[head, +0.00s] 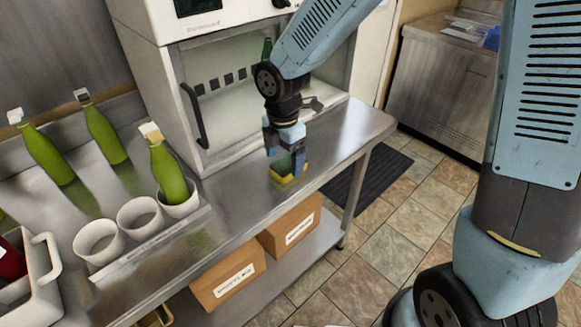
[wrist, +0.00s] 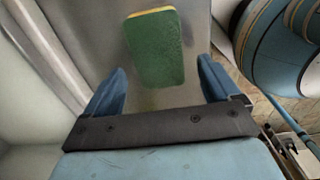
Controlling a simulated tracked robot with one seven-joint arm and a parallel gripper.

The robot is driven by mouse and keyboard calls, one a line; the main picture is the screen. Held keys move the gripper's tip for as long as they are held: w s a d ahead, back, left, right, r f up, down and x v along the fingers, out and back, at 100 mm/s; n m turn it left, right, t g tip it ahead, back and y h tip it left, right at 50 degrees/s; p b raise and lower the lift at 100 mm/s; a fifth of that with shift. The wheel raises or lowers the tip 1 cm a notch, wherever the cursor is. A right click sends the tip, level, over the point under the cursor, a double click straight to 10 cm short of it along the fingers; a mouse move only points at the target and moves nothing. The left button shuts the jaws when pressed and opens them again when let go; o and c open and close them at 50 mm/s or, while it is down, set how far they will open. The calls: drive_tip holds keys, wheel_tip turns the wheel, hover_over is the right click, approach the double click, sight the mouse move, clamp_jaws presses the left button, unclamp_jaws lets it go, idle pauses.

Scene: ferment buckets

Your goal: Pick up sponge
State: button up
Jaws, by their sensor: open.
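The sponge (head: 284,176) is green and yellow and sits on the steel table in front of the oven-like cabinet. In the wrist view the sponge (wrist: 154,48) shows its green face with a thin yellow edge at the top. My gripper (head: 285,165) is right above the sponge, pointing down, with fingers on either side of it in the head view. In the wrist view my gripper (wrist: 160,80) has its two blue fingers wide apart, with the sponge ahead, between their lines. I see no clear contact.
The steel table (head: 236,211) holds a rack with white cups (head: 140,217) and green bottles (head: 48,155) at the left. The cabinet (head: 225,95) stands close behind the gripper. Cardboard boxes (head: 228,278) sit on the lower shelf. The table right of the sponge is clear.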

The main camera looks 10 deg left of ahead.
sight(284, 165)
drive_tip(key=shift+f, duration=1.5)
drive_tip(key=c, duration=1.1)
drive_tip(key=shift+s+r, duration=0.2)
drive_tip(key=shift+r, duration=1.65)
drive_tip(key=s+d+r, duration=0.2)
drive_tip(key=s+r, duration=0.1)
drive_tip(key=s+d+r, duration=0.3)
drive_tip(key=s, duration=0.1)
drive_tip(key=s+d+r, duration=0.2)
drive_tip(key=s+r, duration=0.1)
drive_tip(key=s, duration=0.1)
drive_tip(key=shift+s+d+r, duration=0.2)
drive_tip(key=shift+s+d, duration=0.05)
drive_tip(key=shift+d, duration=0.05)
